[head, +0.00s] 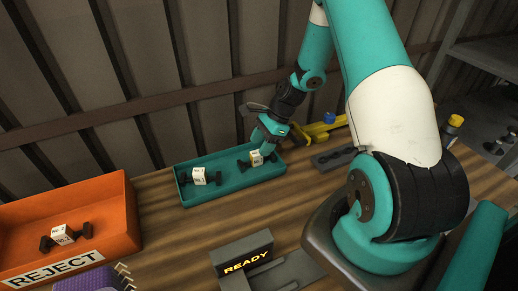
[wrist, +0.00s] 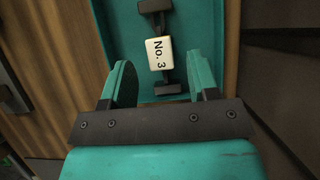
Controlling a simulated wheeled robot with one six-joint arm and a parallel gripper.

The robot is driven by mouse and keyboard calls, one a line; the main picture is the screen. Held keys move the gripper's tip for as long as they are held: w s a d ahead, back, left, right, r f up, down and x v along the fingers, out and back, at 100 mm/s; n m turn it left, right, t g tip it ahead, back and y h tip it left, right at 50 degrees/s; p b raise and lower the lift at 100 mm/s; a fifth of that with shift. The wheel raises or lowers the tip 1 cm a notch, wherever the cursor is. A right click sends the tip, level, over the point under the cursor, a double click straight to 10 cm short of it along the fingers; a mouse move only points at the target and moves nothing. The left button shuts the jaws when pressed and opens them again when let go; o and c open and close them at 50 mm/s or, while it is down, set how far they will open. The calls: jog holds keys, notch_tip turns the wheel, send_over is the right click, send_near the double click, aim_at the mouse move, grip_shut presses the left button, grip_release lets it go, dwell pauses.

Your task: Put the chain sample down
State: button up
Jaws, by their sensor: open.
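A chain sample with a cream block marked "No. 3" (wrist: 160,52) and dark ends lies in the teal tray (wrist: 212,20). It appears to be the right-hand sample (head: 256,158) in the head view, near the tray's right end. My gripper (head: 268,147) is just above that sample. In the wrist view my gripper (wrist: 161,72) is open, its two teal fingers apart on either side with gaps to the block. A second sample with a white block (head: 200,176) lies in the left part of the tray (head: 228,186).
An orange REJECT bin (head: 120,215) at the left holds another sample (head: 64,234). A READY display (head: 246,256) stands in front. A dark fixture (head: 333,158) and a yellow tool (head: 318,131) lie right of the tray. Wood between tray and display is clear.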

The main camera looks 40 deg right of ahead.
jog(key=a+b+v, duration=0.1)
jog(key=v, duration=0.9)
jog(key=s+a+r+n+g+h, duration=0.1)
jog(key=s+a+r+n, duration=0.1)
jog(key=a+r+n, duration=0.6)
jog(key=s+a+r+n, duration=0.35)
jog(key=a+n, duration=0.25)
jog(key=a, duration=0.5)
jog(key=s+a+r+n, duration=0.2)
jog(key=s+a+n, duration=0.3)
jog(key=s+n, duration=0.2)
jog(key=s+a+r+n, duration=0.2)
jog(key=s+a+n, duration=0.3)
jog(key=s+n, duration=0.2)
jog(key=shift+s+a+r+g+h, duration=0.2)
jog(key=shift+s+r+g+h, duration=0.1)
jog(key=shift+s+r, duration=0.1)
